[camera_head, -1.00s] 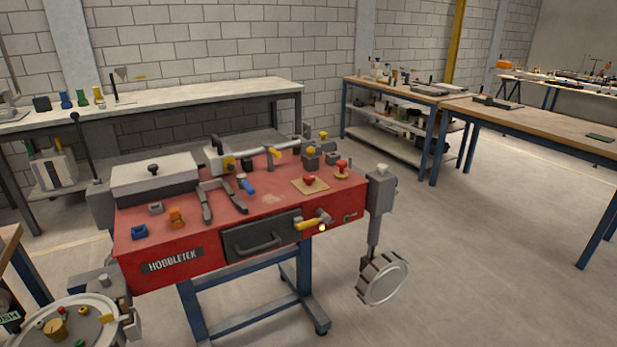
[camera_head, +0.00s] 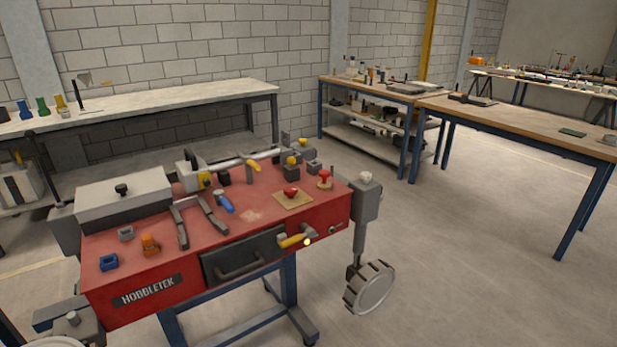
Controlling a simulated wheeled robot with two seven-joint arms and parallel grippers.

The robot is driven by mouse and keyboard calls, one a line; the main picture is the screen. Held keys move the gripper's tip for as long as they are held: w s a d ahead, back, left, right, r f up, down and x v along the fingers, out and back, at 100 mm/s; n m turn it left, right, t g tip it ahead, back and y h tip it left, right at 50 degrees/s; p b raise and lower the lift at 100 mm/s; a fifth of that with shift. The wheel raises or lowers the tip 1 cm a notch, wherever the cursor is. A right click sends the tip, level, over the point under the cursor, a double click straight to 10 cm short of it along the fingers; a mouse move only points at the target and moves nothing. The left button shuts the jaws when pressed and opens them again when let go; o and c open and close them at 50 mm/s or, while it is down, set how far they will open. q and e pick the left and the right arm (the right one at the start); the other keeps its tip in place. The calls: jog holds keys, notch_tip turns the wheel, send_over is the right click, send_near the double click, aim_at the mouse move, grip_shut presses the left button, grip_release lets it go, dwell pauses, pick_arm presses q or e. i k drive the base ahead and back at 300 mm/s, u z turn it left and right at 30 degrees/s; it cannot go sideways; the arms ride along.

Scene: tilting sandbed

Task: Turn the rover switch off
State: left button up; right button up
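A red machine body marked HOBBLETEK (camera_head: 150,291) stands left of centre on a blue frame, with a grey leg and wheel (camera_head: 370,287) at its right end. I cannot tell for sure which part is the rover switch. A red knob (camera_head: 291,192) sits on a tan plate on the top, and another red knob (camera_head: 324,176) stands behind it to the right. A yellow-handled lever (camera_head: 291,241) with a bright yellow tip is on the front face, beside a small dark fitting (camera_head: 336,229). Neither of my grippers is in view.
A dark drawer with a handle (camera_head: 240,262) is in the front face. Grey, blue and orange parts lie on the top. A long bench (camera_head: 180,100) stands behind, and wooden tables (camera_head: 520,124) stand at the right. The floor (camera_head: 460,270) on the right is clear.

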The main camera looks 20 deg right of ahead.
aim_at(291, 191)
jog(key=z, duration=0.35)
jog(key=i, duration=1.65)
jog(key=u, duration=0.2)
